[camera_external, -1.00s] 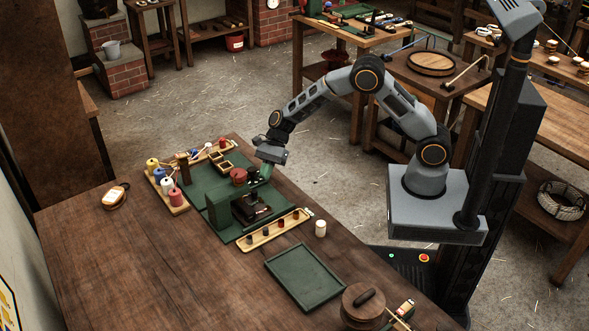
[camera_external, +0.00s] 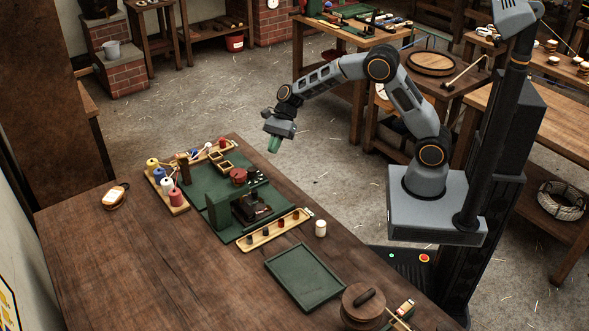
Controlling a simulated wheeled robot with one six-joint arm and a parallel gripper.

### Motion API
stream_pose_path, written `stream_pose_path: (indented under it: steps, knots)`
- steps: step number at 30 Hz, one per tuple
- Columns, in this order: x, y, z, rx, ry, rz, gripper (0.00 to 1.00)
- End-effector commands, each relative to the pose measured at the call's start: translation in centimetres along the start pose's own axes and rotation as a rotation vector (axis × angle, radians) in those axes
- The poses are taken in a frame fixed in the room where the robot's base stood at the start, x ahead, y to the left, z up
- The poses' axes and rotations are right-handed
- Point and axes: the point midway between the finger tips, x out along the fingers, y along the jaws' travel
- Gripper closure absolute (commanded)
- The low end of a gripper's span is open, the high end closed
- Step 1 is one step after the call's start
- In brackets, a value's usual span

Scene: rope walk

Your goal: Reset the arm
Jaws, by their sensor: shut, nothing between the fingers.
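My gripper (camera_external: 274,146) hangs at the end of my arm, above and just beyond the far right edge of the wooden table (camera_external: 130,250). Its short green fingers point down and are shut, with nothing seen between them. It is clear of everything on the table. The nearest things are a green stand (camera_external: 222,209) with a dark device (camera_external: 250,208) in it and a red round pot (camera_external: 238,175) behind that. My arm bends up at the elbow and reaches left from its base.
A tray of coloured spools (camera_external: 172,195) stands at the left of the green mat. A narrow wooden tray (camera_external: 262,238), a white cup (camera_external: 320,228), an empty green tray (camera_external: 305,277) and a brown lidded pot (camera_external: 363,305) lie nearer. The table's left front is mostly clear.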

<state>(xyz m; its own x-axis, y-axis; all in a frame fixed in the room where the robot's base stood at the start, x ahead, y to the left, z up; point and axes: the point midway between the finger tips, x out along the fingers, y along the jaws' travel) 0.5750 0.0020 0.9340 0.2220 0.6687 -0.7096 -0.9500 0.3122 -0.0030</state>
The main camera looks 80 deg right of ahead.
Motion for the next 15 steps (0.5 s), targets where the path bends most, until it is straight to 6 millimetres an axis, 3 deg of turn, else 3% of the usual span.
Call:
stream_pose_path:
  steps: [10,13,15]
  knots:
    - [0.0,-0.1,-0.1,-0.087,0.008,-0.003,1.00]
    - [0.5,0.8,-1.6,-0.217,0.057,0.027,1.00]
    - [0.9,2.5,-3.3,-0.338,0.108,0.079,1.00]
